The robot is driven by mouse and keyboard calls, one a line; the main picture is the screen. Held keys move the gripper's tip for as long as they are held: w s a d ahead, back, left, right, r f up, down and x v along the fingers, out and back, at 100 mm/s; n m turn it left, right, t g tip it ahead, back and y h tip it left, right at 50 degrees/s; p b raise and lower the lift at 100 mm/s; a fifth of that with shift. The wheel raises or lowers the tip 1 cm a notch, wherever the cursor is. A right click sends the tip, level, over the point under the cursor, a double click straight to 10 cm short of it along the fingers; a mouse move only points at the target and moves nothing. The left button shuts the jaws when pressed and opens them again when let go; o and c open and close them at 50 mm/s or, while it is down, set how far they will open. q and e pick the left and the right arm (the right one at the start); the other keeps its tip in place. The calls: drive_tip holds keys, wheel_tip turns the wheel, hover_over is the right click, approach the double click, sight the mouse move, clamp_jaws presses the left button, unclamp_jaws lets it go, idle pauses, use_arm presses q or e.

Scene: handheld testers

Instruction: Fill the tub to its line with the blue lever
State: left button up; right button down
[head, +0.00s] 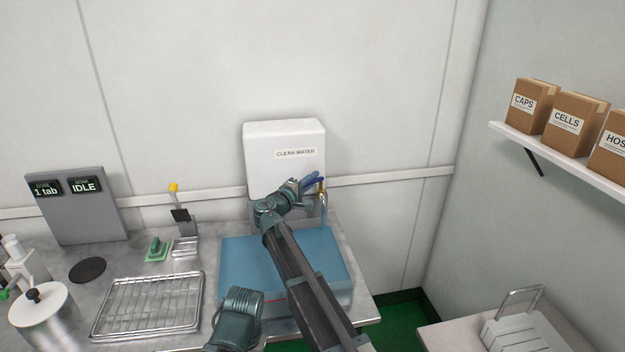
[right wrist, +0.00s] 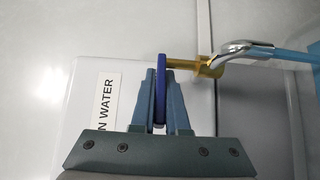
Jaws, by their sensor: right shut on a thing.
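The blue lever (right wrist: 161,85) stands between the fingers of my right gripper (right wrist: 160,100) in the right wrist view, and the gripper is shut on it. The lever joins a brass tap (right wrist: 205,66) with a chrome spout (right wrist: 245,48); a light-blue stream (right wrist: 290,56) leaves the spout. In the head view my right gripper (head: 300,186) is at the tap on the white clean-water tank (head: 284,135). The blue tub (head: 238,258) sits below, partly hidden by my arm. A bit of red line (head: 274,300) shows at its front; the water level against it is unclear.
A wire rack (head: 150,305), a green scrubber (head: 156,249), a black disc (head: 87,270) and a grey display panel (head: 82,215) reading "1 tab" and "IDLE" are left of the tub. A metal canister (head: 42,310) stands at the far left. Boxes sit on the right wall shelf (head: 570,165).

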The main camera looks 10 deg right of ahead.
drive_tip(key=shift+s, duration=0.1)
idle(0.3)
drive_tip(key=c, duration=0.9)
unclamp_jaws()
drive_tip(key=shift+s, duration=0.1)
